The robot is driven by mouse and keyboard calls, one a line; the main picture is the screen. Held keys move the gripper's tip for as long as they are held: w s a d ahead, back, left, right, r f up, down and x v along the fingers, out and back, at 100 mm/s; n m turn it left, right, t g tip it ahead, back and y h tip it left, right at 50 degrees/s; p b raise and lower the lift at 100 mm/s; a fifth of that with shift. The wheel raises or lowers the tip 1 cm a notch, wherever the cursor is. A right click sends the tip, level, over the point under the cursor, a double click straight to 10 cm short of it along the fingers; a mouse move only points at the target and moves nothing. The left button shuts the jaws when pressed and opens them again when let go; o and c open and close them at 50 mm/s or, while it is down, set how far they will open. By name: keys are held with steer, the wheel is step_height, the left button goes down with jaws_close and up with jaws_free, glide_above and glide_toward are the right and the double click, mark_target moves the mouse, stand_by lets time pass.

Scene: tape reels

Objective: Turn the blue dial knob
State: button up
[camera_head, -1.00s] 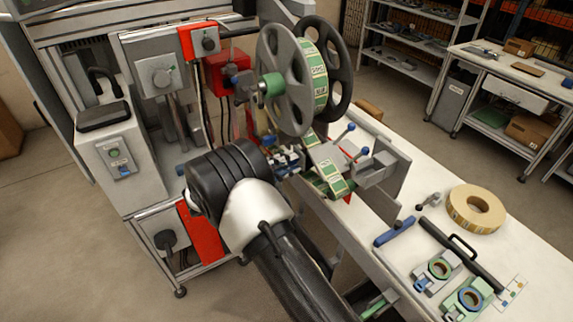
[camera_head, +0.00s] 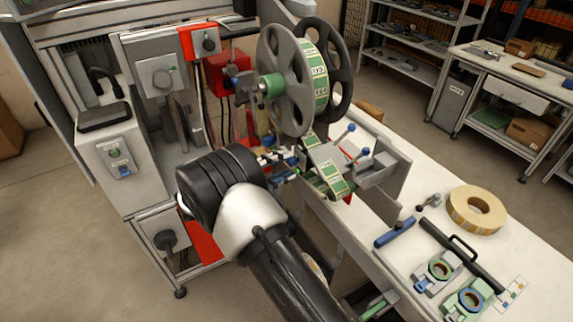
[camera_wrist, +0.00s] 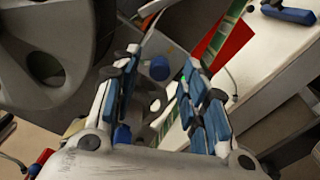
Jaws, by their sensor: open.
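A round blue knob (camera_wrist: 159,68) shows between and beyond my fingertips in the wrist view, with a gap on both sides. I cannot tell whether it is the task's dial. My gripper (camera_wrist: 164,62) is open, with blue pads on both fingers and nothing held. In the head view my gripper (camera_head: 283,164) is partly hidden behind my arm, beside the label-strip mechanism (camera_head: 325,172). Other blue knobs there are one on a lever (camera_head: 351,127) and one just below it (camera_head: 365,151). Another blue part (camera_wrist: 122,135) sits low by the left finger in the wrist view.
A large grey reel (camera_head: 285,85) with a green hub stands above my gripper. A control box (camera_head: 112,155) is at the left. The white bench (camera_head: 400,255) carries a tape roll (camera_head: 477,209), a blue-handled tool (camera_head: 394,233) and small fixtures. A red panel (camera_wrist: 222,40) is near the right finger.

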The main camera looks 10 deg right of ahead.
steer(key=v, duration=1)
steer(key=s+d+r+m+g+y, duration=0.4)
steer(key=s+d+r+g+y, duration=0.3)
steer(key=s+d+r, duration=0.55)
steer(key=s+a+m+t+y, duration=0.1)
steer(key=s+m+t+y, duration=0.3)
steer(key=s+y, duration=0.6)
steer(key=s+t, duration=0.2)
steer(key=s, duration=0.8)
